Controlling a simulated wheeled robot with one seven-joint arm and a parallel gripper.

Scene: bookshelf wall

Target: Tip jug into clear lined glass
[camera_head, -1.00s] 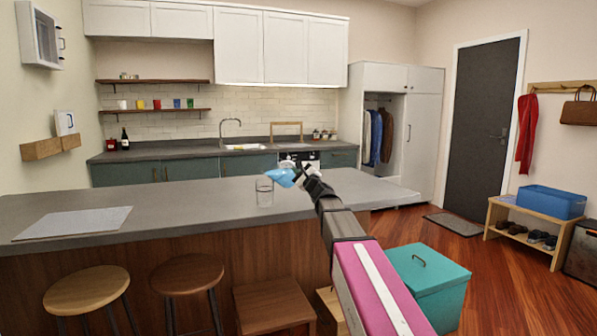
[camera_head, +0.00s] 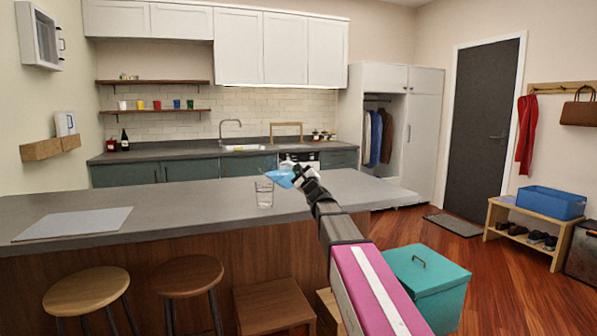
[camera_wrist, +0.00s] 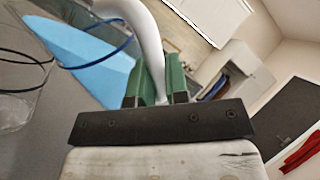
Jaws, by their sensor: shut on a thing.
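A light blue jug (camera_head: 281,178) with a white handle (camera_wrist: 150,45) is held tilted over the counter, its narrow end toward the left. It fills the upper left of the wrist view (camera_wrist: 88,58). My gripper (camera_head: 302,178) is shut on the handle, which passes between its green fingertips (camera_wrist: 158,88). The clear glass (camera_head: 264,196) stands upright on the counter, just below and left of the jug, whose tip is at its rim. I cannot tell what the glass holds.
The grey counter (camera_head: 190,205) is mostly clear around the glass. A flat pale board (camera_head: 72,224) lies at its left. Stools (camera_head: 88,290) stand in front, and a teal box (camera_head: 428,270) is on the floor to the right of the counter.

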